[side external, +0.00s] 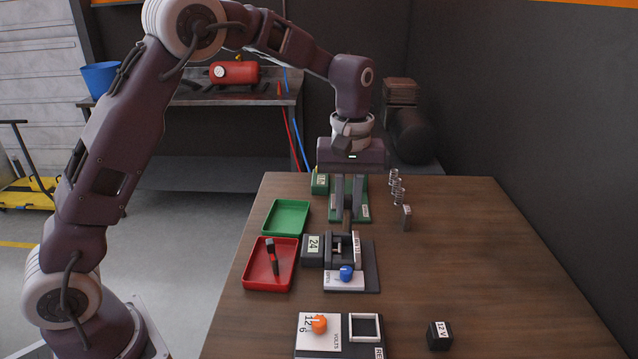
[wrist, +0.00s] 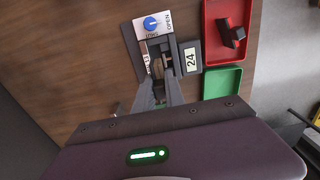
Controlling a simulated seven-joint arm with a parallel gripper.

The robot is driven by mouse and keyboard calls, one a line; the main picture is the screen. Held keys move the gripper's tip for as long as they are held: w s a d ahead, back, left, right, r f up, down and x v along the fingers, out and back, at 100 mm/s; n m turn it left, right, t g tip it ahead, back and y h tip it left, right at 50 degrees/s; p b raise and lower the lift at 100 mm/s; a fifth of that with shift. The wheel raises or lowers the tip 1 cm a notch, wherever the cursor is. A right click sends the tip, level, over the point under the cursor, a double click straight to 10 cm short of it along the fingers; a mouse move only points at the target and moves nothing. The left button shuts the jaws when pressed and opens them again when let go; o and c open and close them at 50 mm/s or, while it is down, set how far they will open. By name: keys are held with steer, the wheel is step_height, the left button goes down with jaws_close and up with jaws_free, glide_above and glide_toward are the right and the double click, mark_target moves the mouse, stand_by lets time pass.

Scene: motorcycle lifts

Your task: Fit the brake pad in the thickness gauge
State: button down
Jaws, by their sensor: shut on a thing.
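My gripper (side external: 347,218) points down at the middle of the table, its fingers shut on a small brownish-grey piece (side external: 347,226), which I take as the brake pad. The piece also shows between the fingertips in the wrist view (wrist: 157,70). Just in front of it is a dark fixture (side external: 371,268) with a block marked 24, a slot between jaws and a blue knob on a white plate; it looks like the thickness gauge. The fixture also shows in the wrist view (wrist: 188,42). The piece is close to the slot; I cannot tell whether they touch.
A green fixture (side external: 363,212) stands behind my fingers. A green tray (side external: 286,217) and a red tray (side external: 250,283) holding a dark-and-red tool lie left. Springs (side external: 397,187) and a grey block (side external: 406,218) stand right. A voltage panel (side external: 319,343) and 12 V block (side external: 439,336) are in front.

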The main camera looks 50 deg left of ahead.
mark_target(349, 226)
steer(key=shift+d+f, duration=0.2)
steer(key=shift+d, duration=0.2)
steer(key=shift+f, duration=2.05)
steer(key=shift+f, duration=0.95)
steer(key=c, duration=0.9)
jaws_free()
steer(key=shift+r, duration=0.1)
steer(key=shift+r, duration=3.9)
steer(key=shift+s, duration=0.1)
